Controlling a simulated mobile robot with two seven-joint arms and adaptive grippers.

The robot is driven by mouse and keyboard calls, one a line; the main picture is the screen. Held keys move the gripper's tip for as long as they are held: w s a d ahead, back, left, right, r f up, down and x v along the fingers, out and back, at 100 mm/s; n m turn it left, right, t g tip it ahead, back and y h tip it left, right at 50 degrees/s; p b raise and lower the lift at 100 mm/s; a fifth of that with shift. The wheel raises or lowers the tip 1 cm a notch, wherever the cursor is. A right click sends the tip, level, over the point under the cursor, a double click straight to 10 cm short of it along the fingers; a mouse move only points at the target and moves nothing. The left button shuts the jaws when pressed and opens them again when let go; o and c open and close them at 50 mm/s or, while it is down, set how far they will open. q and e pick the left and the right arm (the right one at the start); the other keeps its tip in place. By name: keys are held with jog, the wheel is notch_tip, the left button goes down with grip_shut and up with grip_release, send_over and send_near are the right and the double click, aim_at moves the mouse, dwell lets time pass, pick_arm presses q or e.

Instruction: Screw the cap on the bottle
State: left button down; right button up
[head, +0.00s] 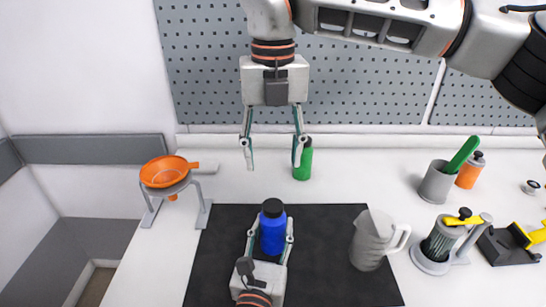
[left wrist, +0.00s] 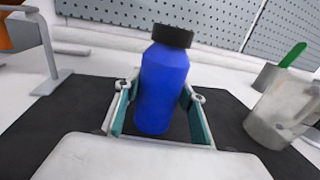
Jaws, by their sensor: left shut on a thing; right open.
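A blue bottle (head: 272,236) stands upright on a dark mat (head: 330,270); a black cap (head: 272,208) sits on its top. In the left wrist view the blue bottle (left wrist: 163,90) with its black cap (left wrist: 172,36) is between the fingers. My left gripper (head: 270,238) is shut on the blue bottle's body from the near side. My right gripper (head: 272,152) points down above and behind the bottle, open and empty, its fingers spread wide. I cannot tell how tightly the cap sits.
A green bottle (head: 303,160) stands behind the mat, near the right gripper's right finger. An orange funnel (head: 168,171) on a stand is at the left. A grey jug (head: 370,242) stands on the mat's right side. A cup (head: 436,183), orange bottle (head: 470,171) and yellow-handled device (head: 440,245) are farther right.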

pick_arm(q)
jog(key=c, duration=1.2)
grip_release()
jog(key=s, duration=0.4)
jog(key=s+a, duration=0.1)
jog(key=s, duration=0.3)
jog(key=s+a, duration=0.1)
jog(key=s, duration=0.2)
jog(key=shift+s+a, duration=0.15)
jog(key=shift+s, duration=0.25)
jog(key=shift+s, duration=0.1)
